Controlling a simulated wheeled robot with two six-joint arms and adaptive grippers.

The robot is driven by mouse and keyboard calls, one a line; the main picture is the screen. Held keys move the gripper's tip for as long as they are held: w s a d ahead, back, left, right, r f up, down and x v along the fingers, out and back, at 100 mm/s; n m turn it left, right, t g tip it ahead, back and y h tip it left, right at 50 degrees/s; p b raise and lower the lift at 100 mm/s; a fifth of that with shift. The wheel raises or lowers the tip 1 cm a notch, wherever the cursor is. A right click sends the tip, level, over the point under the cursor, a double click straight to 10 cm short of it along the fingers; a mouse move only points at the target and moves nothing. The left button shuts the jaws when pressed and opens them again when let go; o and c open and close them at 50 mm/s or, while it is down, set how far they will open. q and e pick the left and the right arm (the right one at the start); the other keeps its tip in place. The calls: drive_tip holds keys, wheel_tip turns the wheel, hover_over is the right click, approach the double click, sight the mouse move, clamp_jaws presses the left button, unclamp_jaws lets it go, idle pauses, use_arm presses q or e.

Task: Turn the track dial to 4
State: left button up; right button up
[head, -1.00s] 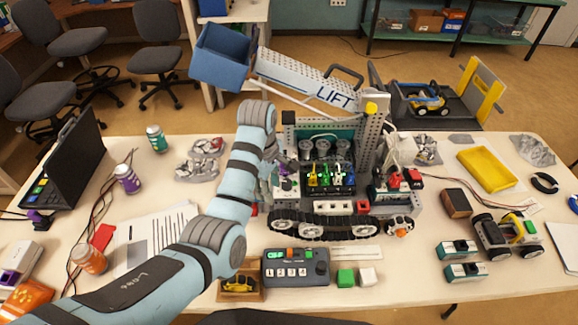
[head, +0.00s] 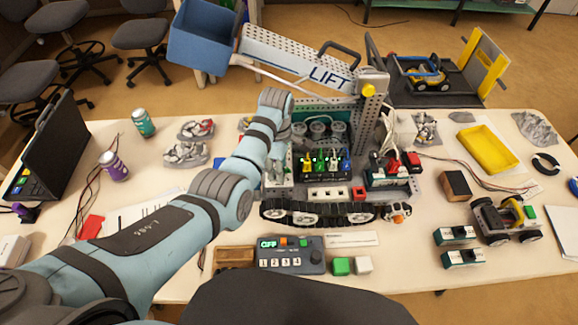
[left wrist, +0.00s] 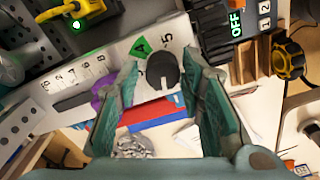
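A round black dial (left wrist: 162,71) sits on a white panel (left wrist: 82,76) in the left wrist view. A green triangular marker (left wrist: 141,47) lies beside it, and a 5 is printed near it. Other numbers run along the panel. I cannot read the dial's setting. My left gripper (left wrist: 160,66) is open, with one finger on each side of the dial; contact is unclear. In the head view the left gripper (head: 276,172) is at the left side of the tracked machine (head: 320,210), where the dial cannot be made out. My right gripper is not in view.
A grey control box (head: 291,262) with a green OFF display and numbered buttons stands in front of the machine. A blue bin (head: 200,38) rises behind. A yellow tray (head: 487,148) lies at right.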

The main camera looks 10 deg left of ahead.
use_arm(q)
drive_tip(key=shift+w+f, duration=0.1)
drive_tip(key=shift+f, duration=0.2)
drive_tip(key=shift+s+r, duration=0.15)
drive_tip(key=shift+s, duration=0.1)
drive_tip(key=shift+c, duration=1.1)
clamp_jaws()
